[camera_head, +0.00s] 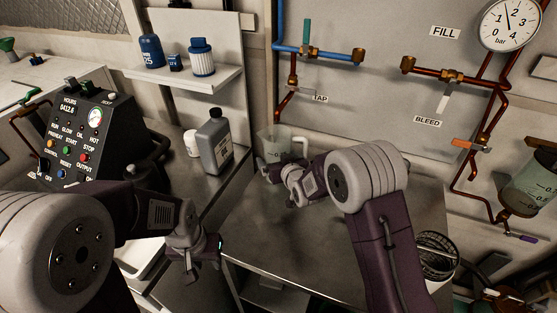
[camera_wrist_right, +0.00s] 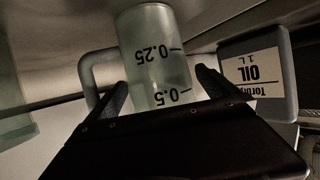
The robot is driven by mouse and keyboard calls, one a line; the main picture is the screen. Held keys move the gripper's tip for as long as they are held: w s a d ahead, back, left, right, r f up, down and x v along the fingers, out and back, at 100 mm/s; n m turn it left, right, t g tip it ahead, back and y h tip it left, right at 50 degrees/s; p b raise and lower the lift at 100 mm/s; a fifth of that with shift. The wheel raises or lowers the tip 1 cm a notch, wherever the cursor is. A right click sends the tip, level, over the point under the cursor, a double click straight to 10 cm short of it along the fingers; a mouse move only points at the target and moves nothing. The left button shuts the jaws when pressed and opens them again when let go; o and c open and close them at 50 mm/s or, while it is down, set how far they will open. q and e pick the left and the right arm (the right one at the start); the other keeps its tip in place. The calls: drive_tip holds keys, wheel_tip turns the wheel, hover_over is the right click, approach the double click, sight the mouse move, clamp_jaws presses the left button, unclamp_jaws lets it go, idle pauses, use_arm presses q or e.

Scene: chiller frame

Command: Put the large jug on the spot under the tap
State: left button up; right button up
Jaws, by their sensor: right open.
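A clear jug (camera_head: 270,146) with a handle stands on the metal bench at the back, below the TAP label (camera_head: 320,98). The right wrist view shows a clear jug (camera_wrist_right: 157,62) with 0.25 and 0.5 marks between the fingers of my right gripper (camera_wrist_right: 160,80), its handle to the left. That gripper is open; I cannot tell whether the fingers touch the jug. In the head view my right gripper (camera_head: 284,172) partly hides the jug's front. The tap's copper pipe (camera_head: 283,103) ends above it. My left gripper (camera_head: 205,246) is low at the left; its fingers are unclear.
A grey oil bottle (camera_head: 214,145) and a white cup (camera_head: 191,143) stand left of the jug. A graduated vessel (camera_head: 528,185) hangs on the right wall. A wire basket (camera_head: 437,255) is at the right. Bare bench (camera_head: 270,235) lies in front.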

drive_tip(key=shift+r+p, duration=0.3)
drive_tip(key=shift+r, duration=0.05)
drive_tip(key=v, duration=1.2)
drive_tip(key=shift+f, duration=0.2)
